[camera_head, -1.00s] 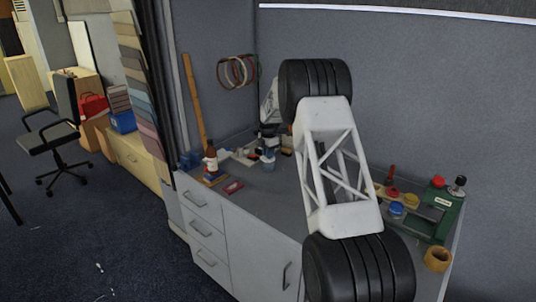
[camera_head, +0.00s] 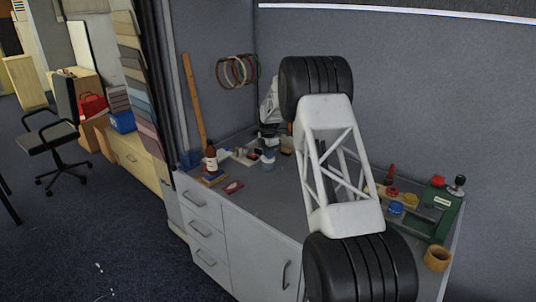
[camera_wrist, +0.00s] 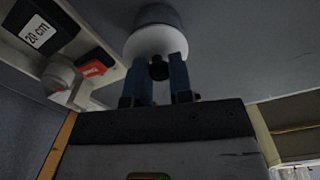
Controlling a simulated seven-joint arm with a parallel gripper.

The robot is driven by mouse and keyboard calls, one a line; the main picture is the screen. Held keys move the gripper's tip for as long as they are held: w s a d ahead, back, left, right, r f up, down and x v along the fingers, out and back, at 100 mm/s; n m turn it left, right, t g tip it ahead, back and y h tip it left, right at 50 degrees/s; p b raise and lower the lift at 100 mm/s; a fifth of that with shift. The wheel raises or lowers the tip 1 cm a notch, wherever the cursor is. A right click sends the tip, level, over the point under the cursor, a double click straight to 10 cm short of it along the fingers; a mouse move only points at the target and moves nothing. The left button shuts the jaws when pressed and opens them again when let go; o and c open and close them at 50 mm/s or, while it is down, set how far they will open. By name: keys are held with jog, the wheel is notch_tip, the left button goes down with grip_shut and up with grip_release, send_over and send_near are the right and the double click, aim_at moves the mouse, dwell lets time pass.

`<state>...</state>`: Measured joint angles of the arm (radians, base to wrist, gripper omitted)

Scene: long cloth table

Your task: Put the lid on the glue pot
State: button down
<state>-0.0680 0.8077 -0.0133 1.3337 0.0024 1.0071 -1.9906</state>
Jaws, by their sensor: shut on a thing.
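My gripper (camera_wrist: 162,75) has blue fingers, shut on the black knob (camera_wrist: 158,69) of the lid. The lid (camera_wrist: 152,42) is a pale disc just beyond the fingertips in the wrist view. The grey, round glue pot (camera_wrist: 155,15) is directly behind the lid and looks in line with it. I cannot tell whether the lid is seated on the pot or slightly apart. In the head view the pot (camera_head: 269,167) is small, near the back of the counter, below my gripper (camera_head: 268,148). Details there are too small to tell.
A brown bottle (camera_head: 211,160) stands left of the pot, with a red item (camera_head: 233,187) lying in front. A block marked "20 cm" (camera_wrist: 42,32) and a red item (camera_wrist: 96,67) show in the wrist view. A green toolbox (camera_head: 440,210) and a tan ring (camera_head: 437,258) are at right.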

jog(key=shift+c, duration=2.3)
grip_release()
jog(key=shift+r, duration=0.2)
jog(key=shift+r, duration=3.25)
grip_shut()
